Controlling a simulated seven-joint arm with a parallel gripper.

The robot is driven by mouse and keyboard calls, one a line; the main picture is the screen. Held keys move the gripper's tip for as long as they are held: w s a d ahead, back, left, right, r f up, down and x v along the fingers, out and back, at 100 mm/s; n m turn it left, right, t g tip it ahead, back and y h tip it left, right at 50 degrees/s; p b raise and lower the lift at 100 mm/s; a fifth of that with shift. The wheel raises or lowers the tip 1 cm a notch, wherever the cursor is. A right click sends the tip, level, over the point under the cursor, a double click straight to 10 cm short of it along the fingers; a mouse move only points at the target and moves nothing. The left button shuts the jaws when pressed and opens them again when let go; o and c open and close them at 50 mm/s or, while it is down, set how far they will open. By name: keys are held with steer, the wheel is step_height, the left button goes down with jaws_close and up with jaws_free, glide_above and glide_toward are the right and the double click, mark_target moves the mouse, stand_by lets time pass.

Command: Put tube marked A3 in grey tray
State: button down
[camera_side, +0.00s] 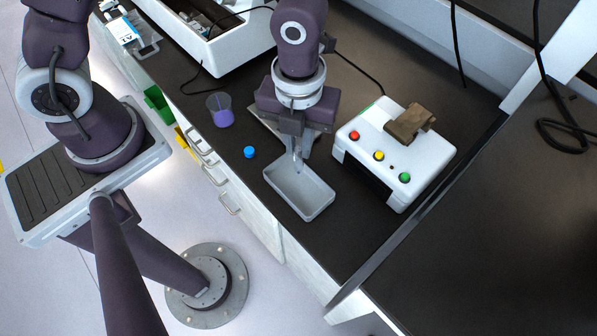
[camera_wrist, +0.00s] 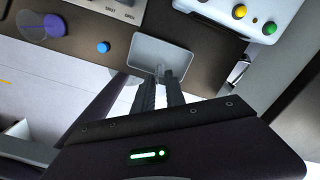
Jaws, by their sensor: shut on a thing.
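The grey tray (camera_side: 306,196) is an open rectangular box on the dark bench, and in the wrist view it shows beyond the fingers (camera_wrist: 150,46). My gripper (camera_side: 299,148) points down over the back end of the tray. Its fingers (camera_wrist: 161,78) are shut on a small, pale, clear tube (camera_side: 298,163), which also shows at the fingertips in the wrist view (camera_wrist: 159,69). The tube's lower end is over or inside the tray; I cannot tell whether it touches the bottom. No marking on the tube can be read. The rest of the tray looks empty.
A white box with red, yellow and green buttons (camera_side: 366,143) stands right of the tray, with a brown object (camera_side: 409,122) on it. A blue cap (camera_side: 249,152) and a beaker of purple liquid (camera_side: 221,112) are left. A white machine (camera_side: 226,42) is behind.

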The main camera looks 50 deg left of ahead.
mark_target(298, 163)
step_height(298, 163, down, 6)
steer(key=shift+f, duration=0.15)
steer(key=shift+f, duration=0.1)
steer(key=c, duration=1.4)
jaws_free()
